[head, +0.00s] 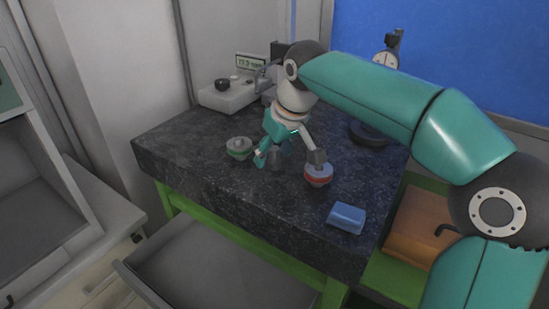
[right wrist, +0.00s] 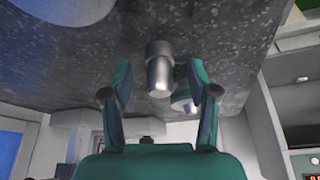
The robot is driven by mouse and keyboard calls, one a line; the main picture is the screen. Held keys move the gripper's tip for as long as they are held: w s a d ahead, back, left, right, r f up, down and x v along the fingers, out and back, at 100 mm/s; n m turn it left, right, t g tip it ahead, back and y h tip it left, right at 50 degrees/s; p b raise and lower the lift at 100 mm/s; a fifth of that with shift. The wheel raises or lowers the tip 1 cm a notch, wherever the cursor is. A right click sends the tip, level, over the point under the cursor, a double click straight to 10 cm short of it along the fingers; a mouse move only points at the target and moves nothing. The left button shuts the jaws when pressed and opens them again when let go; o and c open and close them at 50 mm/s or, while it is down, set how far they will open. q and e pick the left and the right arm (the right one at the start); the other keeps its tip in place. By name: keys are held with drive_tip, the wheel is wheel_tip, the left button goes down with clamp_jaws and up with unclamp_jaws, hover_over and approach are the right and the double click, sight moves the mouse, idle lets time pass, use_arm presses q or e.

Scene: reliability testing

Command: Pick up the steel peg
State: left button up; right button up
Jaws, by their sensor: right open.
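The steel peg (right wrist: 160,72) is a short cylinder with a darker, wider collar, standing on the dark stone surface in the right wrist view. In the head view it is partly hidden beneath my right gripper (head: 288,158). My right gripper is open, and in the right wrist view its two teal fingers (right wrist: 159,68) are on either side of the peg, with visible gaps. The peg is not gripped. My left gripper is out of view.
On the dark stone table (head: 205,180) are a green-banded disc (head: 239,148), a red-banded disc (head: 318,175) and a blue block (head: 347,217). A pale instrument (head: 225,97) stands at the back. An open grey drawer (head: 215,265) is below.

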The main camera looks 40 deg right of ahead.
drive_tip(key=shift+c, duration=0.3)
drive_tip(key=c, duration=1.1)
clamp_jaws()
drive_tip(key=shift+r, duration=0.2)
